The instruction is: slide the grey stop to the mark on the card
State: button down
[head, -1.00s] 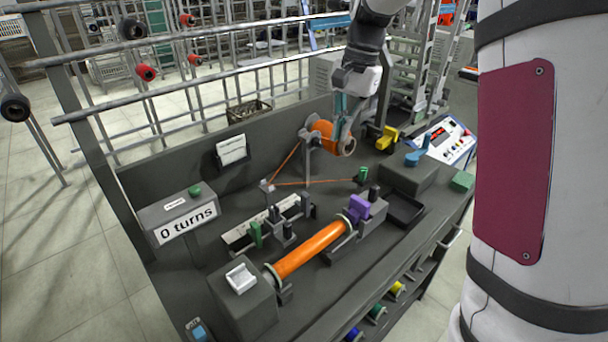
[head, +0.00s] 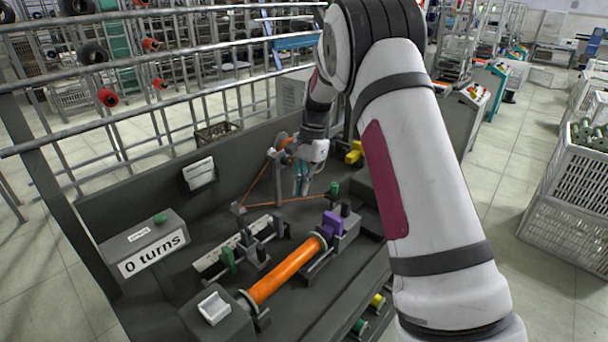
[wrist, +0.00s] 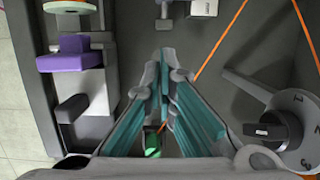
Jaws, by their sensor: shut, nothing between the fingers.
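My gripper (head: 303,188) is shut and empty, pointing down above the bench near the orange thread. The wrist view shows its teal-padded fingers (wrist: 163,72) closed together. The stop rail with a white strip (head: 208,260) lies left of and nearer than the gripper. It carries a green stop (head: 228,260) and dark grey pieces (head: 279,226); which of these is the grey stop is hard to tell. A grey piece (wrist: 165,22) lies ahead of the fingertips in the wrist view, apart from them. A white card (head: 199,174) hangs on the back panel; its mark is unreadable.
An orange bobbin (head: 285,270) lies in front of the rail, with a purple block (head: 332,222) at its right end. A black knob (wrist: 270,131) on a numbered dial is right of the fingers. Orange thread (wrist: 222,38) crosses nearby. The counter (head: 153,253) reads 0 turns.

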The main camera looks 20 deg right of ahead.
aim_at(280, 214)
jog(key=shift+s+a+f+p, duration=0.15)
jog(key=shift+s+a+f, duration=0.2)
jog(key=shift+a+f, duration=0.35)
jog(key=shift+s+a+f+p, duration=0.15)
jog(key=shift+s+a+f, duration=0.25)
jog(key=shift+a+f, duration=0.3)
jog(key=shift+s+a+f+p, duration=0.15)
jog(key=shift+s+a+f, duration=0.2)
jog(key=shift+a+f, duration=0.35)
jog(key=shift+a+r, duration=0.1)
jog(key=shift+r, duration=0.05)
jog(key=shift+s+a+p, duration=0.25)
jog(key=shift+s+a, duration=0.2)
jog(key=shift+a, duration=0.4)
jog(key=shift+s+a+p, duration=0.25)
jog(key=shift+s+a, duration=0.15)
jog(key=shift+a, duration=0.4)
